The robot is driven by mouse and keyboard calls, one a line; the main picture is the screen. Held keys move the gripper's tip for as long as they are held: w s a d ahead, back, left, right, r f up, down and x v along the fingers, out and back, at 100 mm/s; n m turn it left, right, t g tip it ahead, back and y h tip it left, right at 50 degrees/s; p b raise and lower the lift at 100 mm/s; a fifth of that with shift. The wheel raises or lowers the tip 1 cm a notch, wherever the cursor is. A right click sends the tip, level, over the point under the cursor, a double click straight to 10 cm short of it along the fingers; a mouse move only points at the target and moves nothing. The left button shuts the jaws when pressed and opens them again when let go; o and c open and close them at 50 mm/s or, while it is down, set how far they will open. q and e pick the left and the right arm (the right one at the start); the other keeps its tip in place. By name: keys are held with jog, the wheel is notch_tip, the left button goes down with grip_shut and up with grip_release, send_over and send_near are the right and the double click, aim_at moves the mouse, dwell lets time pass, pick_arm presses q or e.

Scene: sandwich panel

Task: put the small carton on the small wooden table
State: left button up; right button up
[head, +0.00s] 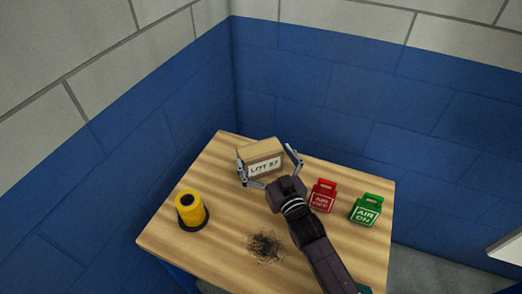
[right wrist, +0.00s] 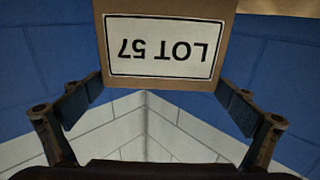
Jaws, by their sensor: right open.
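The small brown carton (head: 261,157) with a white "LOT 57" label sits at the back of the small wooden table (head: 225,235), near its far left corner. My right gripper (head: 266,154) is open, with one finger on each side of the carton. In the right wrist view, the carton (right wrist: 225,45) appears upside down at the top, between and beyond the spread fingers of the gripper (right wrist: 155,105). I cannot tell whether either finger touches it. The carton's far side is hidden. My left gripper is not in view.
A yellow cylinder (head: 191,208) on a dark base stands at the table's left. A red "AIR OFF" block (head: 323,195) and a green "AIR ON" block (head: 366,209) stand at the right. A dark scribbled patch (head: 265,246) marks the front. Blue-and-white walls (head: 320,95) rise behind.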

jog(key=shift+v, duration=2.7)
